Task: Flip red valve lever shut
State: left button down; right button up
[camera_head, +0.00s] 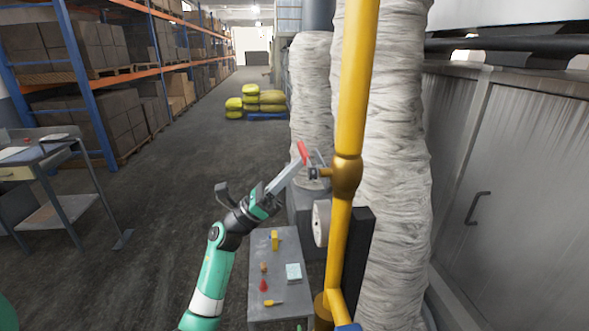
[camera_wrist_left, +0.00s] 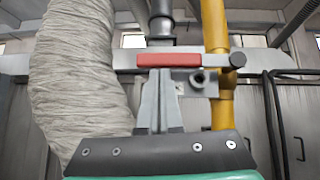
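The red valve lever (camera_head: 302,152) is beside the yellow vertical pipe (camera_head: 346,175), at the end of a short side fitting. In the left wrist view the red lever (camera_wrist_left: 168,60) lies level, reaching left from a grey pivot (camera_wrist_left: 237,60) in front of the pipe. My left gripper (camera_head: 298,164) reaches up from the lower left, with its tips at the lever. In the left wrist view the left gripper's fingers (camera_wrist_left: 160,76) are together, tips just under the red handle. I cannot tell whether they touch it. My right gripper is not in view.
A small grey table (camera_head: 262,311) with several small items stands below the arm. Wrapped ducts (camera_head: 395,170) stand behind and right of the pipe. The floor (camera_head: 150,215) to the left is open.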

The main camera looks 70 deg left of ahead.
pick_arm(q)
jog(key=w+f+b+v, duration=0.2)
jog(key=b+v, duration=0.2)
jog(key=v, duration=0.8)
jog(key=shift+s+a+f+b, duration=0.2)
jog(key=shift+s+f+b, duration=0.05)
jog(key=shift+f+b, duration=0.15)
